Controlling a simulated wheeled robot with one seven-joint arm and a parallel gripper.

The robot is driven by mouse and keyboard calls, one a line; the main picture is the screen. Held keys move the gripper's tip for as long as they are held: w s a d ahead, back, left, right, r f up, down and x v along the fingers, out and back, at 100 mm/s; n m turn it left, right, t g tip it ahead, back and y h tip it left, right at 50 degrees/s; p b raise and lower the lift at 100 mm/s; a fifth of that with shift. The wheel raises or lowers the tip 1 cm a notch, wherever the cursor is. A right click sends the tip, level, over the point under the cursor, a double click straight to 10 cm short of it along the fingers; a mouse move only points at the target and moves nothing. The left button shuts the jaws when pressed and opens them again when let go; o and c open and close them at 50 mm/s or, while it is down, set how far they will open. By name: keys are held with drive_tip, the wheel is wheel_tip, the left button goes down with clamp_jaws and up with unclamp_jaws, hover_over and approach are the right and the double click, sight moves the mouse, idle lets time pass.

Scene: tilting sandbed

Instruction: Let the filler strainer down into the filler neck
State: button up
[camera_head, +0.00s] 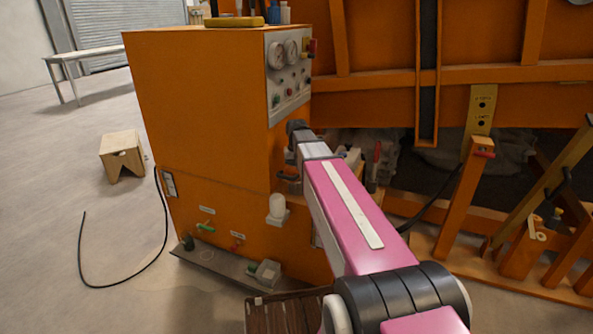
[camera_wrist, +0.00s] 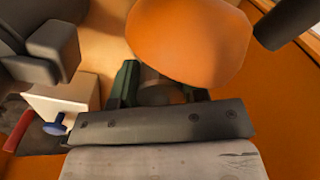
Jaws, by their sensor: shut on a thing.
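In the wrist view, my gripper (camera_wrist: 157,82) has its two dark green fingers closed around a dull grey-brown round piece (camera_wrist: 157,93), which I take to be the filler strainer; only a small part shows. A large rounded orange shape (camera_wrist: 190,38) covers the area just beyond the fingertips; I cannot tell what it is. I cannot make out the filler neck in either view. In the head view, my pink arm reaches to the right side of the orange cabinet (camera_head: 200,110), and the gripper and strainer are not clear there.
A gauge panel (camera_head: 288,75) is on the cabinet, with a white cup-like part (camera_head: 277,207) lower down. In the wrist view, a pale box (camera_wrist: 62,100) with a blue knob (camera_wrist: 56,125) and a dark cylinder (camera_wrist: 287,24) are close by. A black hose (camera_head: 165,225) lies on the floor.

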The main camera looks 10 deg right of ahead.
drive_tip(key=shift+f, duration=1.25)
idle(0.4)
drive_tip(key=shift+r, duration=0.15)
drive_tip(key=shift+r, duration=0.8)
drive_tip(key=shift+f, duration=0.9)
idle(1.2)
drive_tip(key=o, duration=1)
wheel_tip(320, 180, up, 11)
drive_tip(key=shift+f, duration=0.15)
